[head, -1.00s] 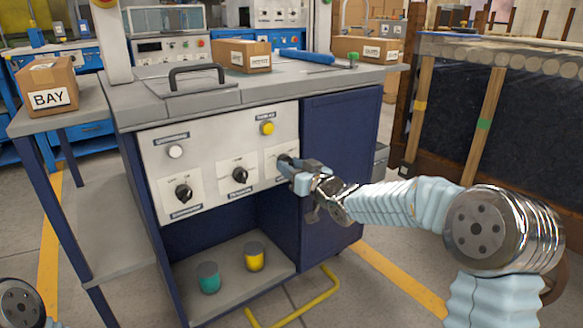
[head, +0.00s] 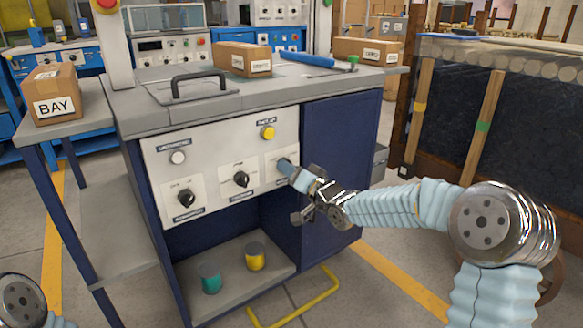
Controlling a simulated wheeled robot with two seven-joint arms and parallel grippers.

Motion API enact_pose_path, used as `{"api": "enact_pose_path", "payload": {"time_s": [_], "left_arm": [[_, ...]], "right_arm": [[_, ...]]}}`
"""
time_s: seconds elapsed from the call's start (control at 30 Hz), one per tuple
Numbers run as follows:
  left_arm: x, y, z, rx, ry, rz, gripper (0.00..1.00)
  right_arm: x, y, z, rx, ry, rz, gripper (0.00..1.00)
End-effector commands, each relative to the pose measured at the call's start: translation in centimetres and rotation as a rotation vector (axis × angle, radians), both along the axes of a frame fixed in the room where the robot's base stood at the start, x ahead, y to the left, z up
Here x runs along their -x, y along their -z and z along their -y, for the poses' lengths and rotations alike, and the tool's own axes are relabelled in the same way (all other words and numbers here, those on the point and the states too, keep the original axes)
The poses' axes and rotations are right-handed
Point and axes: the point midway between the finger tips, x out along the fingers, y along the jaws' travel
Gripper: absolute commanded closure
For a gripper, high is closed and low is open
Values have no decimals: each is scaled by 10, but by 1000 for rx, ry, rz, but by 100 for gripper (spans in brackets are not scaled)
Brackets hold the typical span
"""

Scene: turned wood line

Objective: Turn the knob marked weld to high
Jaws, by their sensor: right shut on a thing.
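A pale control panel (head: 215,165) on the bench front carries a row of black knobs. The left knob (head: 186,197) and the middle knob (head: 241,179) show in full, with labels too small to read. The right knob (head: 284,165) is mostly hidden behind my right gripper (head: 290,170), which is shut on it. I cannot read which knob is marked weld. My left gripper is out of view; only part of my left arm shows at the lower left.
A yellow button (head: 268,132) and a white button (head: 178,157) sit above the knobs. A lower shelf holds a teal can (head: 209,278) and a yellow can (head: 255,256). A grey bench top (head: 230,96) with a handle juts above the panel.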

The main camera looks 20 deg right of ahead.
Motion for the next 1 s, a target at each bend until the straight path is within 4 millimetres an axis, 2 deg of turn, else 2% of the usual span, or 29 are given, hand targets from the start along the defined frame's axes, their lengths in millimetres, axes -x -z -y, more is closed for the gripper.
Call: {"api": "enact_pose_path", "payload": {"time_s": [1.0], "left_arm": [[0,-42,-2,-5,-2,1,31]], "right_arm": [[0,-4,0,-907,3,-331,93]]}}
